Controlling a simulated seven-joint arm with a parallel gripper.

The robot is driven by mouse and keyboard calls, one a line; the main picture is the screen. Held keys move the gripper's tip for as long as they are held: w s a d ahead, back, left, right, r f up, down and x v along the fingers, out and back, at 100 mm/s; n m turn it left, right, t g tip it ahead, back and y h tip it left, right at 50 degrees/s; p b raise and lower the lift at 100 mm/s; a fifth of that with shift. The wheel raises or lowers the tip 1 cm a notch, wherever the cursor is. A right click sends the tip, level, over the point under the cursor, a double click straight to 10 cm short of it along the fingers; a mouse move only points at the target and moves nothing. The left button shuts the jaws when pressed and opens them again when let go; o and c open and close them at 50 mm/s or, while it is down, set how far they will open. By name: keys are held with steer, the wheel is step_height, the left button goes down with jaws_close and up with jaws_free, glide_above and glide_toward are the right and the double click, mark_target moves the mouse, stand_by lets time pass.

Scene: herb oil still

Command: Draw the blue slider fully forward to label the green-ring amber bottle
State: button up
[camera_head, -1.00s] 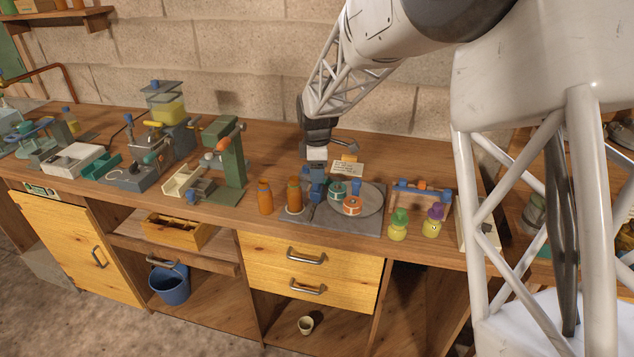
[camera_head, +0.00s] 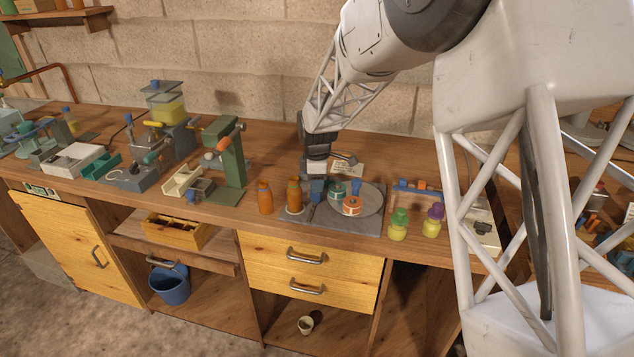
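Two amber bottles stand upright at the bench front. I cannot make out a green ring on either one. Blue parts (camera_head: 317,188), which seem to include the slider, sit just right of the right bottle. My gripper (camera_head: 318,174) points down right above and behind these blue parts. Its fingertips are too small and dark to tell whether they are open or touching anything.
A pale card (camera_head: 347,169) stands behind. A green-capped bottle (camera_head: 398,224) and a purple-capped bottle (camera_head: 433,220) stand at right. A green press (camera_head: 228,160) stands at left.

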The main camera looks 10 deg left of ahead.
jaws_close()
steer(key=shift+s, duration=4.5)
steer(key=o, duration=0.7)
jaws_free()
steer(key=shift+c, duration=0.2)
steer(key=shift+r, duration=0.15)
step_height(320, 180, up, 8)
steer(key=shift+f, duration=0.2)
steer(key=shift+d, duration=0.1)
